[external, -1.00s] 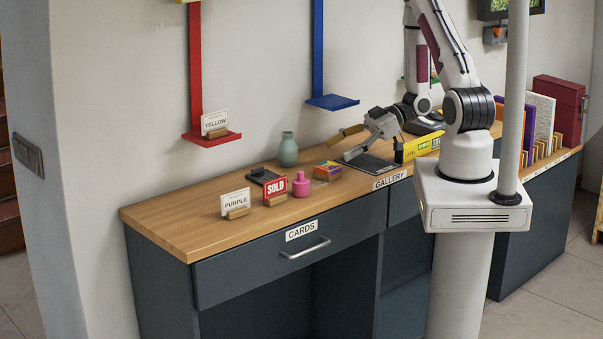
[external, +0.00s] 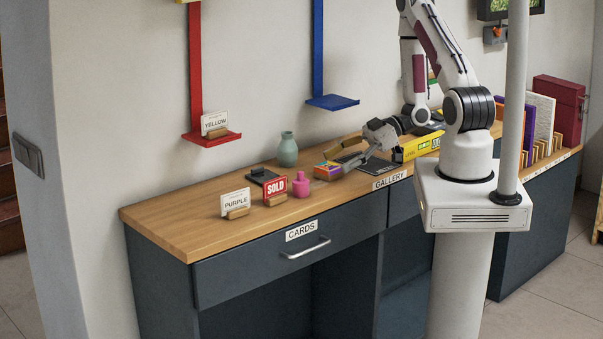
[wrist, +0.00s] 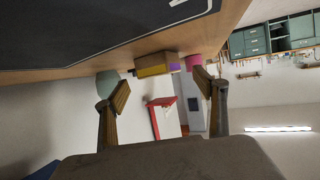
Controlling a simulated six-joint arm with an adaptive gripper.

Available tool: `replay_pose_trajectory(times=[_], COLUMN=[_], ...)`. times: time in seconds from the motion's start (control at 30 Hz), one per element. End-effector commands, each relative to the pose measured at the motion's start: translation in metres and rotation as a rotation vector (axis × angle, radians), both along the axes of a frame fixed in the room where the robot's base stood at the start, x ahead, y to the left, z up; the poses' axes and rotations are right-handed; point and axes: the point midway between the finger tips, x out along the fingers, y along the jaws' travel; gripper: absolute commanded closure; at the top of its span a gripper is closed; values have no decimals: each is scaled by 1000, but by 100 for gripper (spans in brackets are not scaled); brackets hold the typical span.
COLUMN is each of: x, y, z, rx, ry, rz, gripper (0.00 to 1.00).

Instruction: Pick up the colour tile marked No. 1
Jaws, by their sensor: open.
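My gripper (external: 350,154) is open and empty, low over the counter beside the dark mat (external: 378,166), with its fingers pointing left. In the wrist view the block (wrist: 157,66) shows yellow and purple, beyond and between the open fingertips (wrist: 162,90). I cannot tell whether this block is the colour tile. No "No. 1" marking is readable in either view.
A pink bottle (external: 299,185), green vase (external: 287,150) and red SOLD sign (external: 275,188) stand left of the block. A yellow level (external: 421,146) lies right of the gripper. Upright panels (external: 541,118) stand far right.

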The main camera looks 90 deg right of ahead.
Motion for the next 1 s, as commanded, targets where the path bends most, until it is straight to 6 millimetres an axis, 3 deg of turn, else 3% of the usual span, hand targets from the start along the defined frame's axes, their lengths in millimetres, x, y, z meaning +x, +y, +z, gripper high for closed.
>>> replay_pose_trajectory(times=[0.3,0.9,0.93,1.0], x=[19,21,21,21], y=[10,10,10,10], z=[-8,-9,-9,-9], rx=[-1,-1,-1,-1], ry=[0,-1,-1,-1], rz=[3,2,2,2], gripper=[29,29,32,50])
